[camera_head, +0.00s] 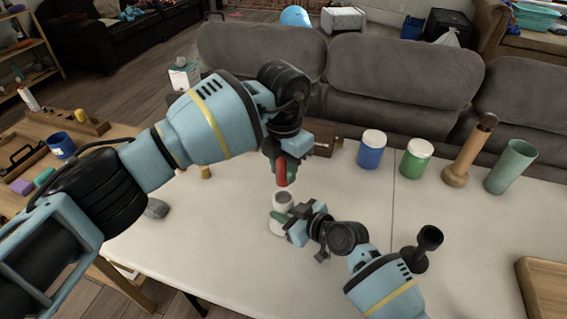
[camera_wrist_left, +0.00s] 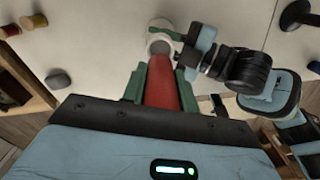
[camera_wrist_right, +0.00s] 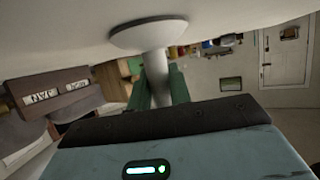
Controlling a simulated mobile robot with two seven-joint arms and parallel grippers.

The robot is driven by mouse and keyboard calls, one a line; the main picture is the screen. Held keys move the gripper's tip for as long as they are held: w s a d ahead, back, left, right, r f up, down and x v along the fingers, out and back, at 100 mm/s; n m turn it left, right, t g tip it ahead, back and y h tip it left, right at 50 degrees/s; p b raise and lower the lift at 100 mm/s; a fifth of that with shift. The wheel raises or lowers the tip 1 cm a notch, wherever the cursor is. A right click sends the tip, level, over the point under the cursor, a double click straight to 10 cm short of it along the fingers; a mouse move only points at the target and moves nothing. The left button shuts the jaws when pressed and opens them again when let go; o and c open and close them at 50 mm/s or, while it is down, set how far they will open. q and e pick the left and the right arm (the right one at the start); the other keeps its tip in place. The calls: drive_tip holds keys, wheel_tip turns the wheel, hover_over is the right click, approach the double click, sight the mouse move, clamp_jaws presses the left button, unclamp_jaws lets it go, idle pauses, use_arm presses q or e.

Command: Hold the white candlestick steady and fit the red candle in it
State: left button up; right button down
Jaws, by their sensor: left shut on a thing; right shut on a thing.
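The red candle (camera_head: 282,180) hangs below my left gripper (camera_head: 284,160), which is shut on it. In the left wrist view the candle (camera_wrist_left: 161,84) lies between the green fingers and points toward the candlestick. The white candlestick (camera_head: 283,199) stands on the table, its open top just under the candle. In the head view a small gap shows between them. My right gripper (camera_head: 279,220) is shut on the candlestick's stem from the right. In the right wrist view the stem is between the fingers and the wide round base (camera_wrist_right: 150,34) meets the table.
A blue jar (camera_head: 371,150), a green jar (camera_head: 415,160), a wooden bottle (camera_head: 463,158) and a green cup (camera_head: 510,168) stand along the back right. A black cup-shaped thing (camera_head: 423,247) and a wooden tray (camera_head: 541,290) are at the right. A grey lump (camera_head: 156,208) lies at the left.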

sight(283, 181)
idle(0.5)
use_arm(q)
drive_tip(key=shift+f, duration=2.1)
drive_tip(key=shift+f, duration=1.2)
drive_tip(key=o, duration=1.1)
drive_tip(key=shift+c, duration=0.2)
wheel_tip(283, 181, up, 12)
drive_tip(key=shift+f, duration=0.1)
use_arm(e)
drive_tip(key=c, duration=1.2)
unclamp_jaws()
